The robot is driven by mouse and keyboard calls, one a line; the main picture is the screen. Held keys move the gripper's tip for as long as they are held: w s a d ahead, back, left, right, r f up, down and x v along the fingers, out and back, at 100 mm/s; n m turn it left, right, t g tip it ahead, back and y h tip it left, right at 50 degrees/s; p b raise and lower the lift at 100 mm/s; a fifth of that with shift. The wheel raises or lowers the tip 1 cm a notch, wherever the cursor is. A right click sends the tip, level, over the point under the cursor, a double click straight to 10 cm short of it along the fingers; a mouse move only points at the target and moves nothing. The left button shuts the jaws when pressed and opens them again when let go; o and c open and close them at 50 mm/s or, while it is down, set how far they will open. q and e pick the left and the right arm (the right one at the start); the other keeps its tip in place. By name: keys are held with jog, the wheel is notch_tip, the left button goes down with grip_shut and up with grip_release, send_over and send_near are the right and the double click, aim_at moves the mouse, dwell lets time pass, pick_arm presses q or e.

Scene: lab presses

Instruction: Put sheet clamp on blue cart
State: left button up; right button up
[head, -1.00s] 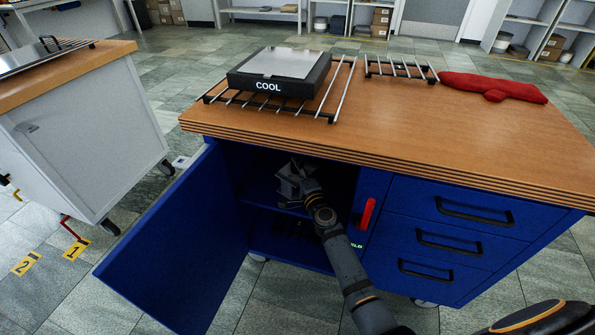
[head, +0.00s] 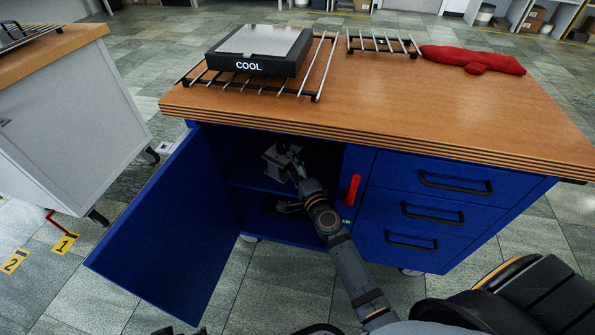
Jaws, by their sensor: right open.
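The blue cart (head: 412,205) has a wooden top (head: 430,110) and an open left compartment. Its blue door (head: 160,225) is swung out to the left. My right arm reaches into this compartment. My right gripper (head: 293,165) is open at the upper shelf, in shadow. A light grey metal piece (head: 279,158) sits right at its fingers; it may be the sheet clamp, but I cannot tell its full shape or whether it touches the fingers. Only a dark tip, perhaps my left gripper (head: 182,330), shows at the bottom edge.
On the cart top are a box marked COOL (head: 258,50) on a wire rack (head: 318,75), a small rack (head: 383,45) and a red mitt (head: 475,59). The front right of the top is clear. A red handle (head: 352,190) and drawers are beside the compartment. A grey cart (head: 75,120) stands left.

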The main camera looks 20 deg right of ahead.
jog(key=s, duration=0.2)
jog(key=shift+s+f, duration=0.1)
jog(key=shift+s, duration=0.3)
jog(key=shift+s+d, duration=0.1)
jog(key=shift+s, duration=0.3)
jog(key=s+a+f+n+g+y, duration=0.2)
jog(key=s+a+f+n+g, duration=0.15)
jog(key=s+f+n, duration=0.35)
jog(key=s+a+f+n+g+y, duration=0.2)
jog(key=s+f+n+g, duration=0.3)
jog(key=s+n, duration=0.3)
pick_arm(q)
jog(key=shift+w+d+f, duration=0.1)
jog(key=shift+w+f, duration=0.05)
jog(key=shift+f, duration=0.1)
pick_arm(e)
jog(key=s+d+f+n+g+h, duration=0.1)
jog(key=s+d+f+g+h, duration=0.1)
jog(key=s, duration=0.3)
jog(key=s+d+f+n+g+h, duration=0.1)
jog(key=s+d+f+n+g, duration=0.1)
jog(key=s, duration=0.4)
jog(key=shift+s+d+f+g+h, duration=0.15)
jog(key=shift+d+f+g+h, duration=0.25)
jog(key=shift+d+g, duration=0.25)
jog(key=shift+d, duration=0.1)
